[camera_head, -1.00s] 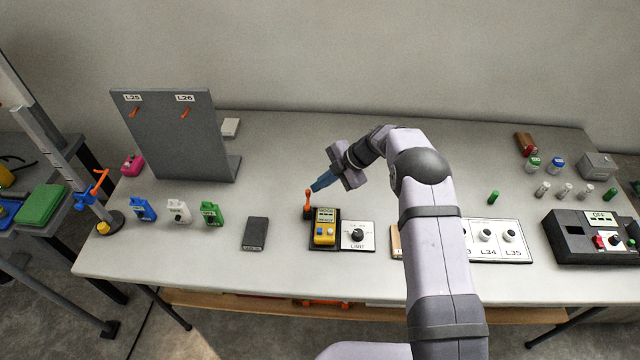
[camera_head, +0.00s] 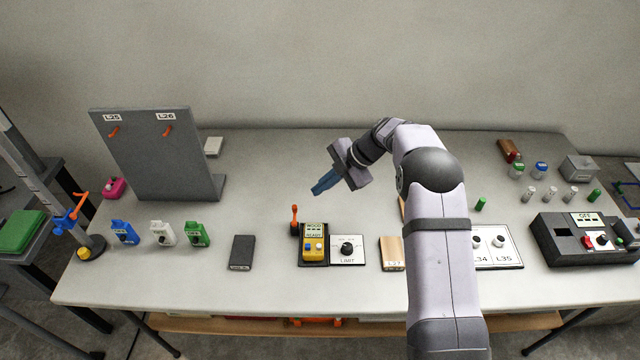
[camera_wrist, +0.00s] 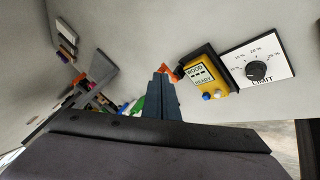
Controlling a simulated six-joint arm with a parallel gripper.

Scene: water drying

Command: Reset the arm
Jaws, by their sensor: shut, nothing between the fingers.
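My gripper (camera_head: 322,187) is shut and empty, with its blue fingers together. It is held above the middle of the table, behind the yellow moisture meter (camera_head: 313,250) and its orange-topped lever (camera_head: 294,220), apart from both. In the wrist view the shut fingers (camera_wrist: 162,85) point away over the table. The yellow meter (camera_wrist: 207,78) shows there with "WOOD" and "READY" on its display, beside the white LIMIT dial plate (camera_wrist: 258,62). The orange lever is partly hidden behind the fingers in that view.
The grey table (camera_head: 270,290) carries a grey upright panel (camera_head: 155,155) with orange hooks, several small coloured devices at left, a dark block (camera_head: 241,252), a wooden block (camera_head: 391,253), and a black machine (camera_head: 580,240) at right with vials behind it. The back middle is clear.

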